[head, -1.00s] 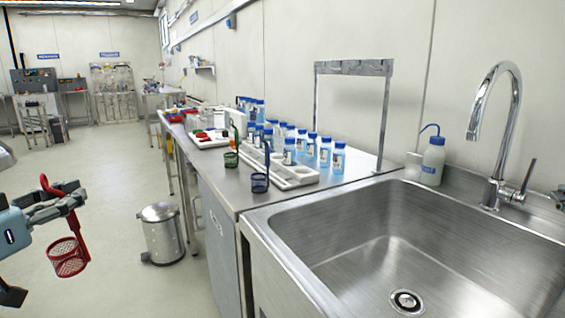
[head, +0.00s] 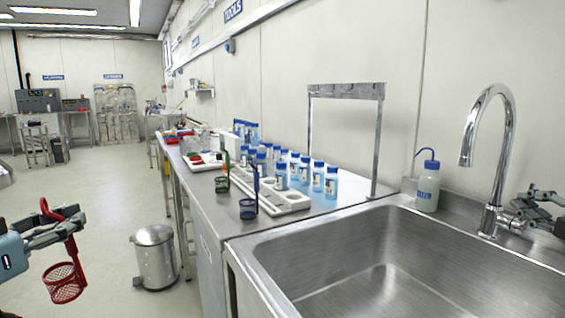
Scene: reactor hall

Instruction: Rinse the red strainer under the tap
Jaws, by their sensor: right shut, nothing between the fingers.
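The red strainer (head: 63,284), a mesh basket on a long handle, hangs at the far left of the head view, over the floor. My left gripper (head: 70,222) is shut on its handle, with the basket below the fingers. The chrome tap (head: 485,140) arches over the steel sink (head: 265,262) at the right; no water stream shows under its spout. My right gripper (head: 522,207) is at the right edge, beside the tap's base, shut and empty. It covers the tap's lever, so I cannot tell whether they touch.
A wash bottle (head: 428,187) stands behind the sink. On the counter left of it are a blue strainer (head: 248,208), a green strainer (head: 222,184), a white rack (head: 290,205) and several blue-capped bottles. A metal bin (head: 155,258) stands on the floor.

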